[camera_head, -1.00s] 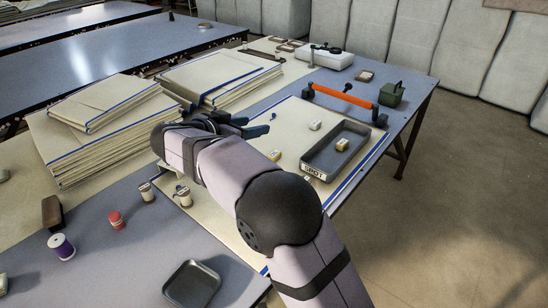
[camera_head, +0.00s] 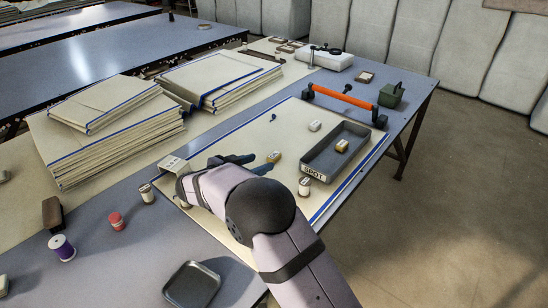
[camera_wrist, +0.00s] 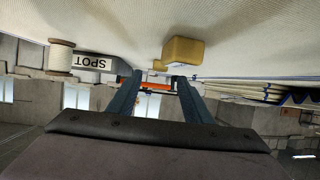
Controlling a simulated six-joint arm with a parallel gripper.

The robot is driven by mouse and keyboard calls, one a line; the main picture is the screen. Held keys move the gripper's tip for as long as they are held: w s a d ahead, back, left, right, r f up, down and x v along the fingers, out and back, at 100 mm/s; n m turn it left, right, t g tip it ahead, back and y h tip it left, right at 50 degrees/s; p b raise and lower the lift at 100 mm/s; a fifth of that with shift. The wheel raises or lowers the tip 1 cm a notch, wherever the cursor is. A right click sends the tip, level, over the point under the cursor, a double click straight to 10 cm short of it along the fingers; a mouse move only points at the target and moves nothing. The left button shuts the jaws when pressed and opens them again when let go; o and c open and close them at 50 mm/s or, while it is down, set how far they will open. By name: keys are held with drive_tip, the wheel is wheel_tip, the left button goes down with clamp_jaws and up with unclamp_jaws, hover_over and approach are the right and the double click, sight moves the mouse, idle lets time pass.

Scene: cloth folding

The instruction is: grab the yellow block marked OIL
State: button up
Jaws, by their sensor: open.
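A small yellow block (camera_head: 273,157) with a pale end lies on the cream cloth, left of the grey tray. It also shows in the wrist view (camera_wrist: 184,52), which is upside down; I cannot read any marking on it. My gripper (camera_head: 257,163) is low over the cloth with its blue fingers pointing at this block, just short of it. In the wrist view my gripper (camera_wrist: 157,88) has its two fingers apart with nothing held. A second yellowish block (camera_head: 342,146) sits inside the tray; its marking is also too small to read.
The grey tray (camera_head: 327,177) labelled SPOT stands right of the block. Folded cloth stacks (camera_head: 110,150) are at left.

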sight(270, 159)
drive_tip(key=shift+p+x, duration=0.5)
drive_tip(key=shift+x, duration=2.05)
drive_tip(key=c, duration=1.1)
